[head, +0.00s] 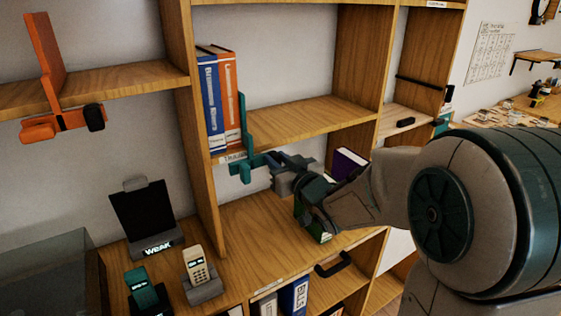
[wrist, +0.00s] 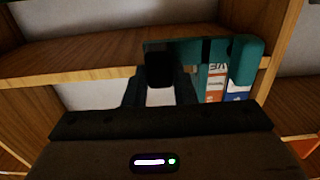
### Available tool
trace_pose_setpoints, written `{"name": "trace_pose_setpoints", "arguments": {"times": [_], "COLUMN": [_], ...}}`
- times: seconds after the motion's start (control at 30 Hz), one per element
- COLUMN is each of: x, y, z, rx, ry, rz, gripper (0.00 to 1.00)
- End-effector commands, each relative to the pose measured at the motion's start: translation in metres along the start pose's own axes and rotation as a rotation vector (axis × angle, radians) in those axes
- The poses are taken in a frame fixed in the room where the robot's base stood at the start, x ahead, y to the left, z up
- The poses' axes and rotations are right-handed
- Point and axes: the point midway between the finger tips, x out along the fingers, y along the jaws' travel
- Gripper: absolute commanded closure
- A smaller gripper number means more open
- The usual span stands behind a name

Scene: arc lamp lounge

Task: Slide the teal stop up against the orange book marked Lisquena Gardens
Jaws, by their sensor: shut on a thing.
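The teal stop (head: 243,125) stands upright on the middle shelf, its clip hanging over the front edge. Its plate is right beside the orange book (head: 229,95); I cannot tell whether they touch. The book's white spine lettering is too small to read surely. A blue book (head: 210,100) stands left of it. My gripper (head: 274,166) is at the stop's front, right of its clip. In the wrist view, my gripper (wrist: 160,85) is shut on the stop's black knob (wrist: 159,66). The teal stop (wrist: 215,50) spans the shelf edge there, partly covering the orange book (wrist: 215,85).
The shelf (head: 300,120) right of the stop is bare. A wooden upright (head: 185,100) bounds the books' left. An orange stop (head: 45,75) sits on the left shelf. Below are a purple book (head: 348,163), a black stand (head: 143,215) and a phone (head: 197,268).

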Motion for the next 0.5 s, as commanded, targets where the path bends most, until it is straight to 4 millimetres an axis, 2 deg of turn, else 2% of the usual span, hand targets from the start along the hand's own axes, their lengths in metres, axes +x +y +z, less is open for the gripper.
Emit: {"name": "trace_pose_setpoints", "arguments": {"times": [0.03,0.07,0.1,0.13,0.5], "x": [0.0,0.0,0.0,0.0,-0.0053], "y": [-0.001,-0.001,-0.0009,-0.0008,0.0012], "z": [0.0009,0.001,0.0009,0.0008,0.0001], "rx": [0.001,0.001,0.001,0.001,-0.001], "ry": [-0.003,-0.003,-0.003,-0.002,-0.001], "rz": [-0.002,-0.003,-0.002,-0.002,0.001], "gripper": [1.0,0.68,0.57,0.55,0.55]}}
